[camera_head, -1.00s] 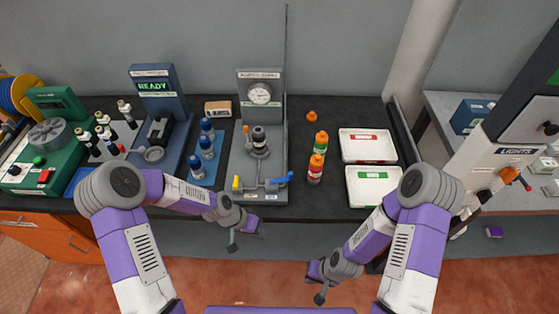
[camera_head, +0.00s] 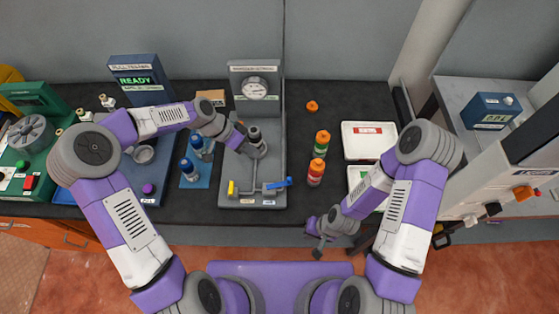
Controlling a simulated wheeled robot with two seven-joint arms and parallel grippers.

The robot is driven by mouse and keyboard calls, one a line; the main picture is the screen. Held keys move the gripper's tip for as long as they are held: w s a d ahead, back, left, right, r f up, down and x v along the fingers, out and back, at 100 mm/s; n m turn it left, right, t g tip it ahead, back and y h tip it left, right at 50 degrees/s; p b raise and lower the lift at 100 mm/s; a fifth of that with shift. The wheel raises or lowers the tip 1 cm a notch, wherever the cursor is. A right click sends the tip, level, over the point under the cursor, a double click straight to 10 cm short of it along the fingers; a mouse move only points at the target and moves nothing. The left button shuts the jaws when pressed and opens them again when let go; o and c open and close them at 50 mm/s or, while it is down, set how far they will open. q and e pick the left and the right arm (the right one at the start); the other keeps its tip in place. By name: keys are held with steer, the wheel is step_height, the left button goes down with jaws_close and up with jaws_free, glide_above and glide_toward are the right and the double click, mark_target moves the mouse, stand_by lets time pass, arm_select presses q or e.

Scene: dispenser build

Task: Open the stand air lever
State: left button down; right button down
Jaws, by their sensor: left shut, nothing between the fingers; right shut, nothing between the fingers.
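The grey stand (camera_head: 274,118) with a round gauge (camera_head: 255,88) is at the middle of the bench. Low on its front are a yellow lever (camera_head: 231,188) at the left and a blue lever (camera_head: 281,183) at the right, joined by piping. Small labels below them are too small to read. My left gripper (camera_head: 245,146) is shut and empty beside the dark-topped cylinder (camera_head: 256,137) on the stand, above and behind the levers. I cannot tell if it touches the stand. My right gripper (camera_head: 318,248) is shut and empty in front of the bench.
Blue-capped bottles (camera_head: 190,170) stand left of the stand. An orange-capped green bottle (camera_head: 321,142) and a red bottle (camera_head: 316,170) stand right of it. A white tray (camera_head: 347,153) lies farther right. The bench is clear between the stand and these bottles.

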arm_select(q)
steer(key=x, duration=0.8)
steer(key=shift+s+d+f, duration=0.1)
steer(key=shift+s+d, duration=0.1)
steer(key=shift+s, duration=0.2)
steer(key=s+d, duration=0.1)
steer(key=s+d+p, duration=0.1)
steer(key=shift+d+f, duration=0.3)
steer(key=shift+s+d, duration=0.3)
steer(key=shift+d, duration=0.1)
arm_select(e)
steer(key=shift+s+r, duration=0.3)
steer(key=shift+r, duration=0.25)
arm_select(q)
steer(key=shift+a, duration=0.1)
